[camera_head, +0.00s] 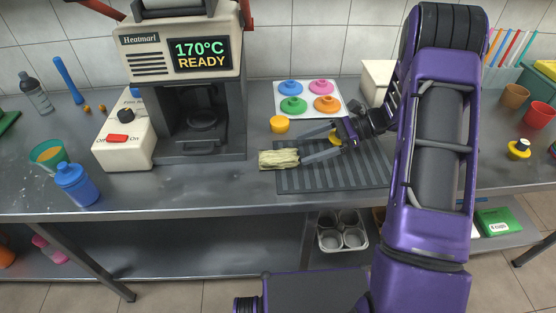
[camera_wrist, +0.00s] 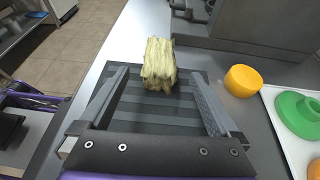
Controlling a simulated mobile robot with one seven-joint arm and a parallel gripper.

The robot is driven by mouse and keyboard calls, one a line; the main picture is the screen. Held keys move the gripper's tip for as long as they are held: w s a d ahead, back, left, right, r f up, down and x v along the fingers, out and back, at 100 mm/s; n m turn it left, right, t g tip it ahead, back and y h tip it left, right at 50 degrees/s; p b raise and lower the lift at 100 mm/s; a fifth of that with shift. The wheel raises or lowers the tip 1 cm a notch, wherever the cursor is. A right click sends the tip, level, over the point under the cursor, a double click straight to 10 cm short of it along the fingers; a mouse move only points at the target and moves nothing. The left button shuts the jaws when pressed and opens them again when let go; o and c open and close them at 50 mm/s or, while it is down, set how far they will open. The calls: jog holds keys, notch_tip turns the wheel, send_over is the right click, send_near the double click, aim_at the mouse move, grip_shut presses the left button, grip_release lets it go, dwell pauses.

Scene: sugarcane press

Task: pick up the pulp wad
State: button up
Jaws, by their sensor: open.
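The pulp wad (camera_head: 279,159) is a pale yellow-green fibrous bundle. It lies at the left end of the dark ribbed mat (camera_head: 330,179) on the steel counter. In the wrist view the wad (camera_wrist: 159,64) is ahead of my gripper, in line with the gap between the fingers. My gripper (camera_head: 303,150) is open, low over the mat, with its fingers pointing left at the wad. In the wrist view my gripper (camera_wrist: 157,88) shows its two fingers spread wide with nothing held between them. Whether a fingertip touches the wad I cannot tell.
A Heatmarl machine (camera_head: 186,75) reading 170°C READY stands left of the mat. A white tray (camera_head: 307,88) with colored lids is behind. The counter's front edge (camera_head: 230,214) is close.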

aim_at(286, 154)
jog(key=x, duration=0.8)
jog(key=shift+s+a+f+b, duration=0.1)
jog(key=shift+a+f+b, duration=0.05)
jog(key=shift+a+b, duration=0.25)
jog(key=c, duration=1.4)
